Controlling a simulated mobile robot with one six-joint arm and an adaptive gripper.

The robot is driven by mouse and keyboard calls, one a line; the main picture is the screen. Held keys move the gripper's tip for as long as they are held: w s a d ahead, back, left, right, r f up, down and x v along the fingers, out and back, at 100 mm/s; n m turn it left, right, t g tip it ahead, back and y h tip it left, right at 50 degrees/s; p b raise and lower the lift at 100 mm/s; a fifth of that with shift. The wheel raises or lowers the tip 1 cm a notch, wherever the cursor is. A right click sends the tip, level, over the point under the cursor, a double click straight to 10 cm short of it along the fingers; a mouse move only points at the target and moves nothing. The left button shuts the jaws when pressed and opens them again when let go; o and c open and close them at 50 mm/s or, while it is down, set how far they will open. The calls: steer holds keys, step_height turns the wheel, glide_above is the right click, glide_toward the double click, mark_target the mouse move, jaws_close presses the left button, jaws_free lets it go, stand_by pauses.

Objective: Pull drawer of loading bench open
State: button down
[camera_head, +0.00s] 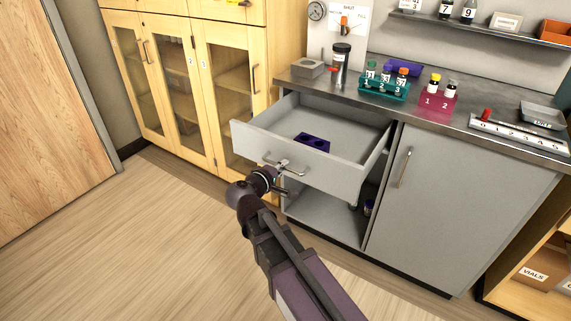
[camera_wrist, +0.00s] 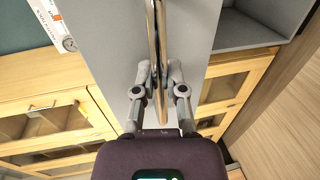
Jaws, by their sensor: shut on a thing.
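The loading bench (camera_head: 455,130) is a grey cabinet with a metal top. Its drawer (camera_head: 240,138) stands well out from the bench front, and its inside shows. A purple holder with holes (camera_head: 312,142) lies on the drawer floor. My gripper (camera_head: 283,166) is at the drawer's front, shut on the bar handle (camera_head: 298,172). In the wrist view the two fingers (camera_wrist: 153,88) close around the metal handle bar (camera_wrist: 158,50), in front of the grey drawer face (camera_wrist: 190,60). The fingertips are partly hidden in the head view by the wrist.
An open grey compartment (camera_head: 318,212) lies below the drawer, beside a closed door (camera_head: 430,205). Tube racks (camera_head: 384,90) and a black-lidded jar (camera_head: 340,60) stand on the bench top. A glass-fronted wooden cabinet (camera_head: 195,75) stands left. The floor (camera_head: 130,230) at left is clear.

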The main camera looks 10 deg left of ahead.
steer(key=shift+a, duration=0.15)
steer(key=c, duration=0.7)
jaws_free()
steer(key=shift+s, duration=0.1)
